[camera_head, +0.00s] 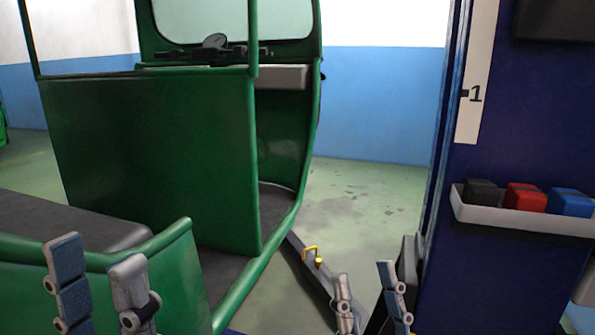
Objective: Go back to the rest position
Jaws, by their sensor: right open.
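My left gripper (96,254) is at the lower left, in front of the rickshaw's green side panel. Its two grey fingers stand apart with nothing between them. My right gripper (364,272) is at the lower middle, between the rickshaw and the blue column. Its fingers are apart and empty. The green rickshaw (160,150) fills the left half, with a dark seat (70,222) and an open doorway. A dark lift arm (311,279) with a yellow handle (313,255) lies low beside the rickshaw, partly hidden by my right gripper.
A dark blue lift column (510,130) marked 1 stands at the right. A white tray (520,222) on it holds black (481,192), red (524,197) and blue (571,202) blocks. Free green floor (365,200) shows between rickshaw and column.

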